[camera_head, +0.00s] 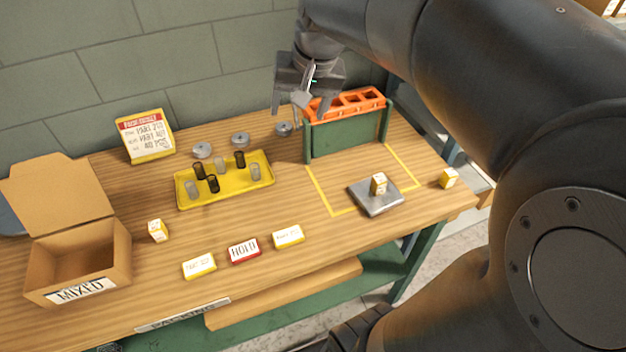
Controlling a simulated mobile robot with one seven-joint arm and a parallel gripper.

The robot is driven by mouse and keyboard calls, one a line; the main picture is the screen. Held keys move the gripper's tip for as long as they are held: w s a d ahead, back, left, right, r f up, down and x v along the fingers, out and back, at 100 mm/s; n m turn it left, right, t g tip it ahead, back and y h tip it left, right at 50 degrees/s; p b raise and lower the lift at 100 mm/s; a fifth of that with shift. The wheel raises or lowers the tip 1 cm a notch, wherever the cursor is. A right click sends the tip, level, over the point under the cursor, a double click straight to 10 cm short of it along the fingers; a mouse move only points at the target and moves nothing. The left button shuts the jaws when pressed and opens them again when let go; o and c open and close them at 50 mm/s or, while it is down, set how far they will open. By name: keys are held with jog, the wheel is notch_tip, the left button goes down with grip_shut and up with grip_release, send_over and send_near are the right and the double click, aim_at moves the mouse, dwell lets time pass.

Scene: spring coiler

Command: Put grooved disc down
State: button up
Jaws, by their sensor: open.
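Three grey metal discs lie in a row on the wooden table behind the yellow tray: a left disc (202,150), a middle disc (240,139) and a right disc (283,129). Grooves are too small to make out. My gripper (288,115) is open and points down just above the right disc, close to the left end of the orange-topped rack. I see nothing held between its fingers. I cannot tell whether a fingertip touches the right disc.
The yellow tray (225,184) holds several dark and clear cylinders. The green rack with orange top (345,135) stands right of my gripper. A grey plate (364,199) bears a small box. An open carton (80,250), a sign (145,135) and label cards (244,250) stand around.

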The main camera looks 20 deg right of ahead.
jog(key=s+a+f+n+t, duration=0.1)
jog(key=s+f, duration=0.1)
jog(key=s, duration=0.5)
jog(key=s+a+f+n+t+h, duration=0.1)
jog(key=s+a+f+n, duration=0.1)
jog(key=s, duration=0.6)
jog(key=shift+s+a+f, duration=0.15)
jog(key=shift+s+f, duration=0.1)
jog(key=shift+f, duration=0.05)
